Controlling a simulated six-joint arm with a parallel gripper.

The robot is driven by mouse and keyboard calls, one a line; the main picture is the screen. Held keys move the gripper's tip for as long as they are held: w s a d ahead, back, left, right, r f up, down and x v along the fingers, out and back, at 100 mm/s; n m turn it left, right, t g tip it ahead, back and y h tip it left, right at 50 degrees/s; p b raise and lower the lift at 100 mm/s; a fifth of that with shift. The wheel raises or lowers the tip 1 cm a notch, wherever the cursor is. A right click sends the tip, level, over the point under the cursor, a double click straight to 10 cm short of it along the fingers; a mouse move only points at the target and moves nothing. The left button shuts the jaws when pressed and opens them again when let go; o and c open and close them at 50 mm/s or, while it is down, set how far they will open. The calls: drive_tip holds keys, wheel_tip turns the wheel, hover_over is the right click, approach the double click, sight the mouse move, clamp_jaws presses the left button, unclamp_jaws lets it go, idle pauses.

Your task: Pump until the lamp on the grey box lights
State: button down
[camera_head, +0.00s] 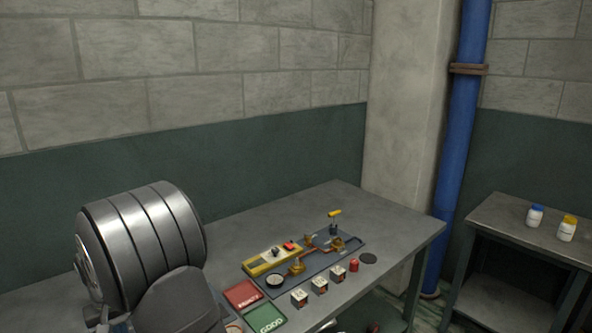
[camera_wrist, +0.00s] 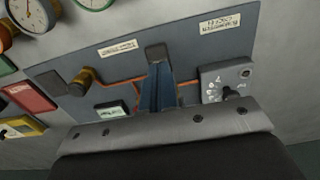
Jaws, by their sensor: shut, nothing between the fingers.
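In the wrist view, a grey box (camera_wrist: 222,76) with pale dots, a black knob and a small dark round spot sits on the dark panel (camera_wrist: 130,66), right of my fingers. I see no lit lamp on it and cannot tell which mark is the lamp. My gripper (camera_wrist: 157,56) is shut and empty, its blue fingers together over the panel's middle. In the head view, a small upright piece with a yellow handle (camera_head: 335,212) stands at the panel's far end; I cannot tell if it is the pump. My gripper is not visible there.
A brass valve (camera_wrist: 84,81) and copper pipe lie left of my fingers, with gauges (camera_wrist: 35,14) at upper left. In the head view, a red tray (camera_head: 242,294), a green tray (camera_head: 265,318) and several small boxes line the table's front. The table's back is clear.

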drive_tip(key=shift+f, duration=0.7)
drive_tip(key=shift+r, duration=2.6)
drive_tip(key=shift+f, duration=0.1)
drive_tip(key=shift+f, duration=2.55)
drive_tip(key=shift+r, duration=2.65)
